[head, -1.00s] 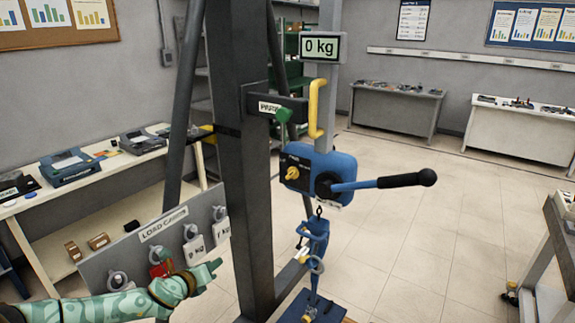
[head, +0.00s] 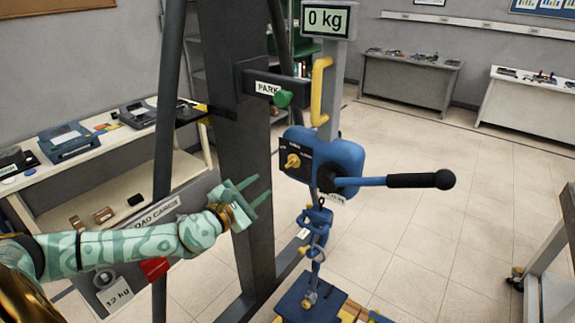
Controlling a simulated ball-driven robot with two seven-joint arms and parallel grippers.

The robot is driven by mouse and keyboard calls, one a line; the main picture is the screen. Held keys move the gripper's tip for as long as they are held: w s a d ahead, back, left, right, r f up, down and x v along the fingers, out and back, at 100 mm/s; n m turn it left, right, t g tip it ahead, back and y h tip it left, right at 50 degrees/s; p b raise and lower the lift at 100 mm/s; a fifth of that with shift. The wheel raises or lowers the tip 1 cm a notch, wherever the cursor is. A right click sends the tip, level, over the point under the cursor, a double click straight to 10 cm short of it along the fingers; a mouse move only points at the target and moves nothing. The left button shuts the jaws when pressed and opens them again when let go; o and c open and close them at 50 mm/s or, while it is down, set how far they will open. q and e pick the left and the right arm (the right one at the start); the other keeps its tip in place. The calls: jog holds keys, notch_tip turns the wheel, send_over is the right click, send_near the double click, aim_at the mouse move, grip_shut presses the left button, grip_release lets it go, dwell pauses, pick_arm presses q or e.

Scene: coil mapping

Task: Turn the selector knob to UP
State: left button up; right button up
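The selector knob (head: 292,161) is a small yellow knob on the dark front plate of the blue hoist body (head: 342,158). The lettering beside it is too small to read. A lever with a black grip (head: 420,180) sticks out to the right of the hoist. My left gripper (head: 262,191) is open and empty. Its two green fingers point right, in front of the dark post, to the left of and a little below the knob, apart from it. My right gripper is not in view.
The dark steel post (head: 240,130) stands left of the hoist. A PARK bracket (head: 268,86) and a yellow handle (head: 320,92) are above it. The load cards board (head: 178,190) is partly behind my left arm. A chain and hook (head: 315,235) hang below. Open floor lies to the right.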

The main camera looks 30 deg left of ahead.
aim_at(291, 164)
pick_arm(q)
jog(key=w, duration=0.8)
jog(key=w+d, duration=0.1)
jog(key=w, duration=0.4)
grip_shut()
